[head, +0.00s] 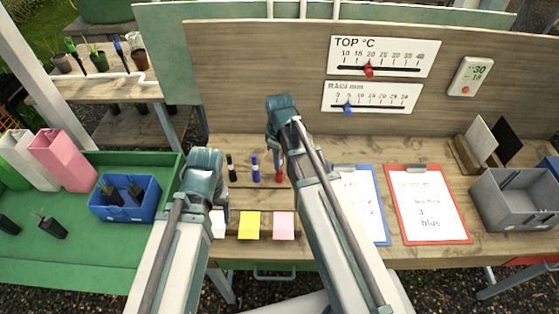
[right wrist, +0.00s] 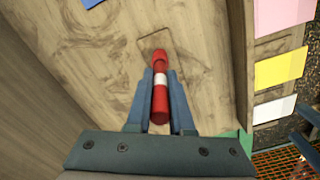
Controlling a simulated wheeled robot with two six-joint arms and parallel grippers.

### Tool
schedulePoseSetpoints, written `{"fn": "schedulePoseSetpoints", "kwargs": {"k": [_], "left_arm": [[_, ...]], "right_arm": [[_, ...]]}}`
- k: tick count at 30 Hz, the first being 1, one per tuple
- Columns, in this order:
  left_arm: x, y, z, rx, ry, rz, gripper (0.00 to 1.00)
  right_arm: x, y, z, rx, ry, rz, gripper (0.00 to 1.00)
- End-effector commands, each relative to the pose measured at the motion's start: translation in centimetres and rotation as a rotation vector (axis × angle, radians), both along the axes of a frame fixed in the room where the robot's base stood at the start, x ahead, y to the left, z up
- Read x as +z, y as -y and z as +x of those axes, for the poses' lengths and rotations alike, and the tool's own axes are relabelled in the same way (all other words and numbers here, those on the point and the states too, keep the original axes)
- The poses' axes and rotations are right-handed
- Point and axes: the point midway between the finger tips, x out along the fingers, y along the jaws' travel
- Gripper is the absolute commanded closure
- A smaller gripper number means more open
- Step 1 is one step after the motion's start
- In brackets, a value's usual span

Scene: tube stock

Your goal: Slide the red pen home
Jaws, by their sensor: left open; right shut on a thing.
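The red pen (right wrist: 160,88), with a white band, is between the two fingers of my right gripper (right wrist: 160,80) in the right wrist view. In the head view the red pen (head: 280,175) shows partly below my right gripper (head: 275,152), right of the blue pen (head: 255,168) and black pen (head: 231,167). My left gripper (head: 217,192) is open, lower left of the pens; its fingertips are hard to make out.
White, yellow (head: 249,225) and pink (head: 283,226) notes lie along the front of the bench. A blue clipboard (head: 382,210) and a red clipboard (head: 437,172) lie to the right, then a grey crate (head: 515,210). A board with two sliding gauges (head: 382,57) rises behind.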

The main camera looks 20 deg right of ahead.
Motion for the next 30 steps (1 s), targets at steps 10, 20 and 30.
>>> {"fn": "schedulePoseSetpoints", "kwargs": {"k": [10,20,30], "left_arm": [[-1.6,0.0,0.0,0.0,0.0,0.0,0.26],[-2.5,0.0,0.0,0.0,0.0,0.0,0.26],[-2.5,0.0,0.0,0.0,0.0,0.0,0.26]], "right_arm": [[-1.6,0.0,0.0,0.0,0.0,0.0,1.0],[-2.5,0.0,0.0,0.0,0.0,0.0,1.0],[-2.4,0.0,0.0,0.0,0.0,0.0,0.57]]}}
